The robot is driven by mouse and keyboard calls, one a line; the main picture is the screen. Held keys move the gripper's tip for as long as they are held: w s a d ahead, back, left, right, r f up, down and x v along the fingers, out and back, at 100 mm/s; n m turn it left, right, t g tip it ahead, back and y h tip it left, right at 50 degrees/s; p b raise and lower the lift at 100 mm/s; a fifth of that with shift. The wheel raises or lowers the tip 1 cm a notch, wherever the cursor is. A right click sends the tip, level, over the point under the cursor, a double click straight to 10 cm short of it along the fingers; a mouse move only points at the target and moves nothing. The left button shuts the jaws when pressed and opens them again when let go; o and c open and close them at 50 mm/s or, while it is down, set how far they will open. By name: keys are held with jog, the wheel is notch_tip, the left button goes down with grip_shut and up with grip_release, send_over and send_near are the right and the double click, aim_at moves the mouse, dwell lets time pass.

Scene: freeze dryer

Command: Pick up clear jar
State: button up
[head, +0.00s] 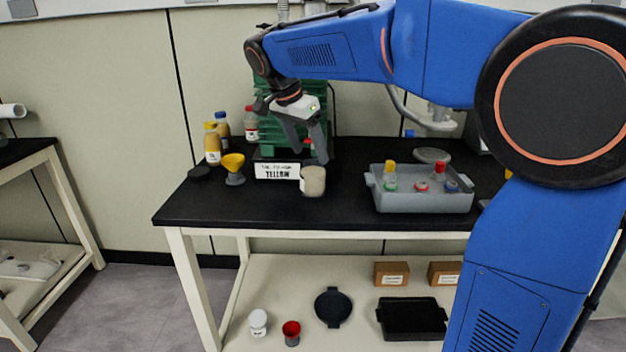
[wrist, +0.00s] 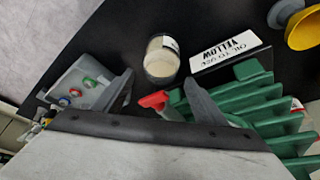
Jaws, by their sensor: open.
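The clear jar (head: 313,181) stands upright on the black bench top near its front edge, with pale contents inside. In the wrist view the jar (wrist: 162,58) is seen from above, ahead of the fingers and roughly between them. My gripper (head: 307,150) is open and empty, above and behind the jar in the head view, not touching it as far as I can see. In the wrist view my gripper's fingers (wrist: 158,88) are spread apart, and a red part shows between them.
A white label sign (head: 277,171) stands left of the jar. A yellow funnel (head: 233,167) and bottles (head: 213,150) are farther left. Green ribbed equipment (head: 285,115) stands close behind. A grey tray (head: 421,200) with several small capped bottles is at right. Bench between jar and tray is clear.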

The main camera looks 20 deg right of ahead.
aim_at(314, 162)
jog(key=shift+x, duration=2.75)
jog(key=shift+a, duration=0.1)
jog(key=c, duration=1.1)
jog(key=shift+r, duration=0.25)
